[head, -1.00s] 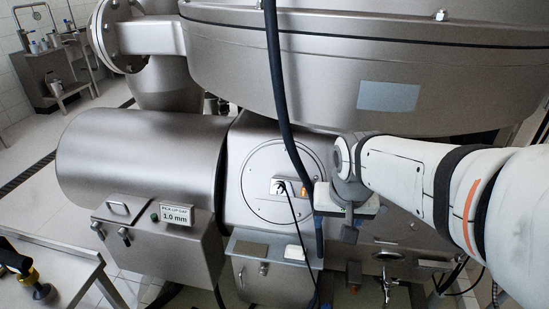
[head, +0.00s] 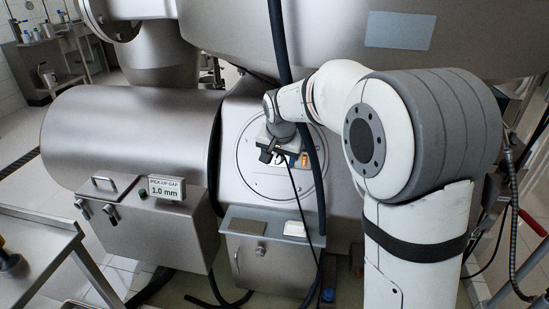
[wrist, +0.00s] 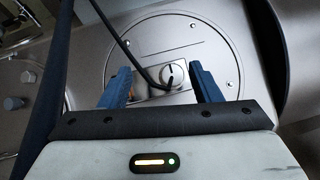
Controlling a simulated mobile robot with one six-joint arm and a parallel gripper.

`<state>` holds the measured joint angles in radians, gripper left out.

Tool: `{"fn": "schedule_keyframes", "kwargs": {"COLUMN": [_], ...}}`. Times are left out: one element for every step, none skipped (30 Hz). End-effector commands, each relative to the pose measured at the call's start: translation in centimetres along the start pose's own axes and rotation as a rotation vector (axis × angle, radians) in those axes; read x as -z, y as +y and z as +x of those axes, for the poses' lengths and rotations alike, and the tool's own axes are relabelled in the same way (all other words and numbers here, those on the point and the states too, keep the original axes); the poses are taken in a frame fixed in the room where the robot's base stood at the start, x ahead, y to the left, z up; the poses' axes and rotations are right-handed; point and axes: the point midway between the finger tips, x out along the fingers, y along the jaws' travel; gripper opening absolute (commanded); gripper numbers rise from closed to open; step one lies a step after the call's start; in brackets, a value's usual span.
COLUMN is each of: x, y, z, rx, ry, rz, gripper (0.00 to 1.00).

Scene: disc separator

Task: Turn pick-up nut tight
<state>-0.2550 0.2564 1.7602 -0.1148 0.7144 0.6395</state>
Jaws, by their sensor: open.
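The pick-up nut appears to be the small round metal knob with dark marks (wrist: 170,74) on the round cover (wrist: 205,35) in the wrist view. My gripper (wrist: 160,70) is open, with one blue finger on each side of the knob and a gap to both. I cannot tell whether the fingertips reach down to its depth. A thin black cable crosses between the fingers and ends beside the knob. In the head view my gripper (head: 279,143) is in front of the round cover (head: 262,182) and hides the knob. An orange part (head: 304,160) shows just right of it.
A thick dark hose (head: 318,185) hangs just right of my gripper. A box with a "PICK-UP GAP 1.0 mm" display (head: 167,188) stands at left. A small shelf (head: 240,213) juts out below. The large bowl (head: 330,40) overhangs above.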

Motion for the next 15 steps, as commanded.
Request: {"fn": "schedule_keyframes", "kwargs": {"x": [1.0,1.6,2.3,2.8,3.4,4.0,4.3,4.0,3.9,3.9,3.9,3.9,3.9,4.0,4.0], "y": [-0.4,-0.6,-0.9,-1.1,-1.3,-1.6,-1.7,-1.6,-1.6,-1.6,-1.6,-1.6,-1.6,-1.6,-1.6], "z": [0.6,0.9,1.2,1.5,1.7,2.0,2.4,3.3,4.0,4.5,4.9,5.4,5.7,6.0,6.3], "rx": [0.0,-0.001,-0.001,0.0,0.0,-0.001,-0.001,-0.003,-0.002,-0.002,-0.002,-0.002,-0.001,0.0,0.0], "ry": [0.0,-0.001,-0.001,0.0,0.0,0.0,-0.001,-0.004,-0.003,-0.003,-0.003,-0.003,-0.002,-0.001,-0.001], "rz": [0.002,0.002,0.001,0.0,0.0,0.0,0.0,-0.001,-0.001,-0.001,-0.001,-0.001,-0.001,-0.002,-0.002], "gripper": [0.57,0.57,0.57,0.57,0.57,0.57,0.57,0.57,0.57,0.57,0.57,0.57,0.57,0.57,0.57]}}
